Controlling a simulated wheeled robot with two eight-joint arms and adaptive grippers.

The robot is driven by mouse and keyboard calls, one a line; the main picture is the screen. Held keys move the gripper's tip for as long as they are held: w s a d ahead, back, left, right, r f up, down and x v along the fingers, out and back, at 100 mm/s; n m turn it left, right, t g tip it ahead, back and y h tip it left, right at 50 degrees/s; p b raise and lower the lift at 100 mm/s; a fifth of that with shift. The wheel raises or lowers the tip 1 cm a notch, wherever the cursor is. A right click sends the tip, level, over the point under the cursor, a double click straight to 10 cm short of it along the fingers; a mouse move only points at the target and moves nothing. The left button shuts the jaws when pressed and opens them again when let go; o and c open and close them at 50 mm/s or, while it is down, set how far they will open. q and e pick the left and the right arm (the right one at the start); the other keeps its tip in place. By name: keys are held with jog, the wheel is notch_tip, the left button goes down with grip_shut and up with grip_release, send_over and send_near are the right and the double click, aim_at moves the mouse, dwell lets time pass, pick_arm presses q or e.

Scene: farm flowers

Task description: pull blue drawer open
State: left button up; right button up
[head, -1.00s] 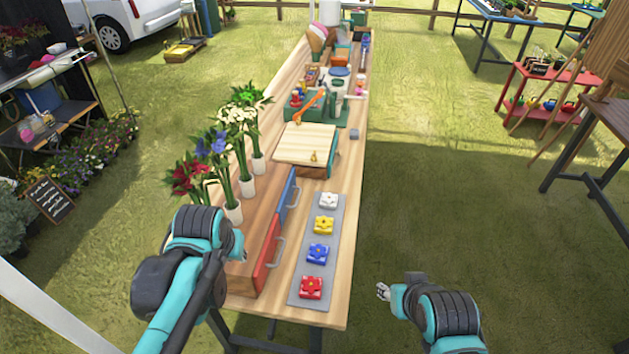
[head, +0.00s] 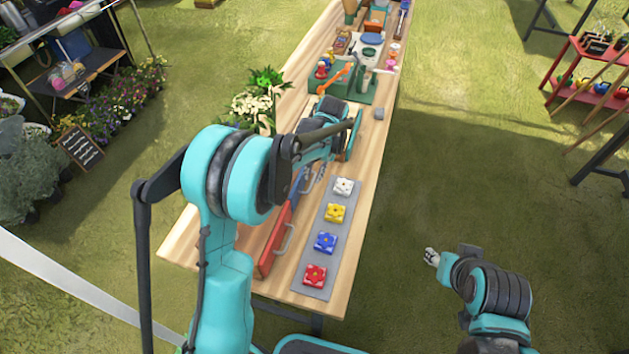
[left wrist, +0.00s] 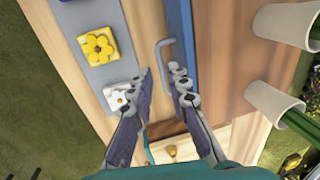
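The blue drawer (left wrist: 181,22) shows in the left wrist view as a narrow upright blue front with a grey bar handle (left wrist: 160,50). In the head view a strip of its blue front (head: 301,182) shows beneath my left arm. My left gripper (left wrist: 161,78) is open, its two fingertips to either side of the handle's lower end. I cannot tell whether either finger touches it. The drawer looks closed. In the head view my left arm hides most of this gripper. My right gripper (head: 432,257) is off the table's right side, too small to read.
The red drawer (head: 268,257) is nearer, with its own handle. A grey strip (head: 318,292) with white, yellow, blue and red flower blocks lies right of the drawers. White vases (left wrist: 290,25) stand beside the wooden cabinet. Open grass lies right of the table.

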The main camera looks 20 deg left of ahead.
aim_at(310, 187)
pick_arm(q)
jog(key=f, duration=0.3)
jog(key=a+f+b, duration=0.1)
jog(key=f, duration=0.1)
jog(key=shift+c, duration=0.4)
grip_shut()
jog(key=d, duration=1.3)
jog(key=shift+s, duration=0.2)
jog(key=shift+o, duration=0.4)
grip_release()
